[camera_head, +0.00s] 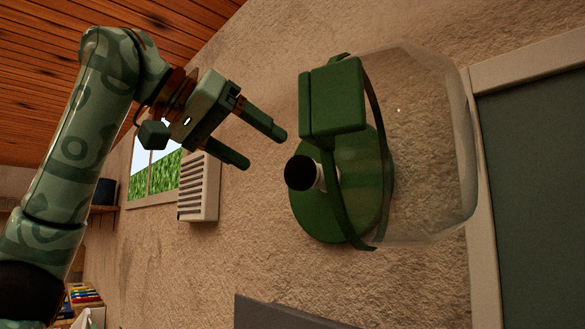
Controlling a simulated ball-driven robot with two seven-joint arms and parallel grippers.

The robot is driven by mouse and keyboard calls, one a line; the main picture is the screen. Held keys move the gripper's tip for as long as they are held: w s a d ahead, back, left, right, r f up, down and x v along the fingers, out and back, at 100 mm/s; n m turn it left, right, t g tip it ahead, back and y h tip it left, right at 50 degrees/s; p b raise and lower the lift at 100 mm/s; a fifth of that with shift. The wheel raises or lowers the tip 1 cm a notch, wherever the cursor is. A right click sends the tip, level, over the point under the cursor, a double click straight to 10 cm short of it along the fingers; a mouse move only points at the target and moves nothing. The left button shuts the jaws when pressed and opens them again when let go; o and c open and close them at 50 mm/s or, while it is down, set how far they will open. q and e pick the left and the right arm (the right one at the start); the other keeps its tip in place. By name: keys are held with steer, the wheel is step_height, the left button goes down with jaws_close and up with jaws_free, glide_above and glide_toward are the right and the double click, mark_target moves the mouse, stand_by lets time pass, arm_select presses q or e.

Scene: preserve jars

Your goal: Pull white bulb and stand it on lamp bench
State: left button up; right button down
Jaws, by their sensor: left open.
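A green wall lamp (345,215) has a round base on the wall, a boxy green part at its top and a clear cover (440,150) to its right. A dark round piece (299,173) with a white part (320,177) behind it sticks out from the base's middle. I cannot tell whether this is the white bulb; no plainly white bulb shows. My left gripper (264,148) is open and empty, left of the lamp, its fingers pointing toward it and apart from it in the picture. My right gripper is not in view. I cannot make out the lamp bench for sure.
A dark grey flat panel (275,314) shows at the bottom edge. A dark green framed panel (535,170) is at the right. A white louvred vent (198,190) and a window (138,185) lie left, with a shelf of coloured items (84,294) lower left. The view is tilted.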

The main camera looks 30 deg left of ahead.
mark_target(289, 167)
arm_select(q)
steer(key=x, duration=0.4)
steer(key=shift+w+d+p, duration=0.2)
steer(key=shift+w+p, duration=0.1)
steer(key=shift+p, duration=0.05)
steer(key=x, duration=0.2)
steer(key=p+x, duration=0.1)
steer(key=x, duration=0.1)
steer(key=shift+w+d+f, duration=0.2)
steer(key=shift+d, duration=0.15)
steer(key=shift+w+f, duration=0.25)
steer(key=shift+w, duration=0.3)
steer(key=shift+s+d, duration=0.1)
steer(key=shift+s, duration=0.1)
steer(key=shift+c, duration=0.6)
steer(key=c, duration=1)
steer(key=o, duration=0.4)
steer(key=c, duration=0.4)
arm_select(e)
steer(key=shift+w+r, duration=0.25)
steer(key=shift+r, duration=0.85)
